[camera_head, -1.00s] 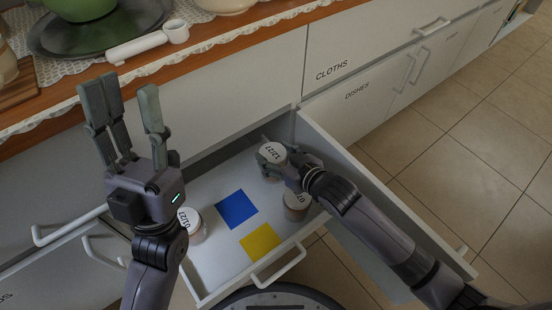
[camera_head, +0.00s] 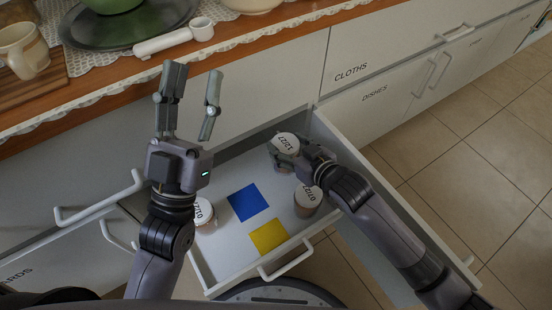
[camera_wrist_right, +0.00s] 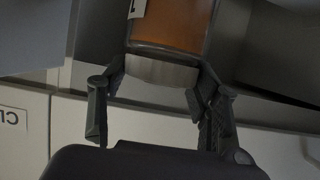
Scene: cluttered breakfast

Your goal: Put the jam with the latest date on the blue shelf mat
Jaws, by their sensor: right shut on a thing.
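A jam jar with a white lid reading 12/27 (camera_head: 286,143) is at the back right of the open drawer. My right gripper (camera_head: 284,156) is shut on it; the wrist view shows its orange side (camera_wrist_right: 175,22) between the fingers. A second jar (camera_head: 306,202), its date upside down and hard to read, stands just in front, close to my right wrist. A third jar (camera_head: 204,212) is at the drawer's left, partly hidden by my left arm. The blue mat (camera_head: 247,203) lies bare in the drawer's middle. My left gripper (camera_head: 192,92) is open and empty, raised above the drawer's left side.
A yellow mat (camera_head: 269,236) lies in front of the blue one. The drawer's right wall (camera_head: 370,175) and front handle (camera_head: 287,263) border the space. The counter (camera_head: 290,22) behind holds a green pot, a tray and a white utensil. Floor is clear at right.

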